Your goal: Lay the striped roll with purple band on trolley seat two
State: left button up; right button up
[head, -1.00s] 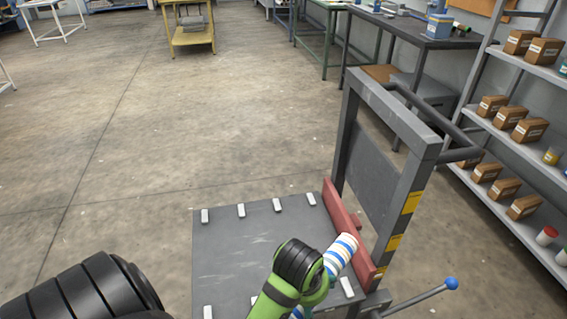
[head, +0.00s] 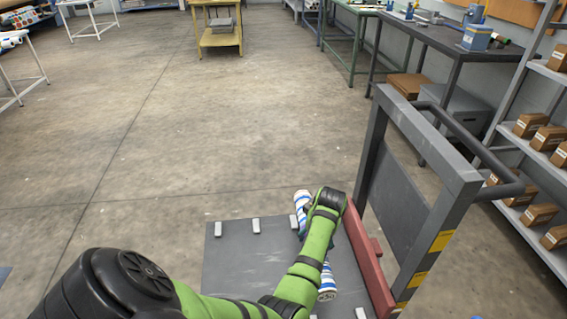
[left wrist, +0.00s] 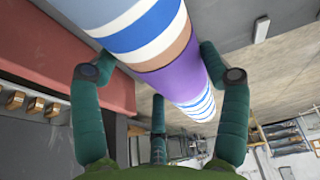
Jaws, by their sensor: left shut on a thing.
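The striped roll (head: 328,287) is white with blue stripes. It shows its purple band (left wrist: 172,77) and a brown band in the left wrist view. My left gripper (left wrist: 160,68) is shut on it near the purple band. In the head view my forearm covers the roll's middle and the gripper; both roll ends show. The roll is over the trolley's grey deck (head: 245,268), beside the red bar (head: 367,262) and roughly along it. I cannot tell whether it touches the deck. Small pale blocks (head: 256,226) line the deck edges; no seat number is readable. My right gripper is out of view.
The trolley's grey upright frame (head: 377,150) stands right of the red bar. A shelf with brown boxes (head: 541,214) is beyond it at right. A dark bench (head: 440,45) stands behind. The floor left of and beyond the trolley is clear.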

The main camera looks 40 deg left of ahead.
pick_arm(q)
jog(key=s+a+f, duration=0.1)
jog(key=s, duration=0.1)
jog(key=s+a+f+p, duration=0.1)
jog(key=s+f, duration=0.1)
jog(key=s, duration=0.1)
jog(key=s+a+f, duration=0.2)
jog(key=s, duration=0.1)
jog(key=shift+s+a+f, duration=0.1)
jog(key=shift+s+f, duration=0.25)
jog(key=shift+f, duration=1.95)
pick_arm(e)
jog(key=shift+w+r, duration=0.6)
pick_arm(q)
jog(key=shift+f, duration=0.1)
jog(key=o, duration=1.5)
jog(key=shift+o, duration=0.2)
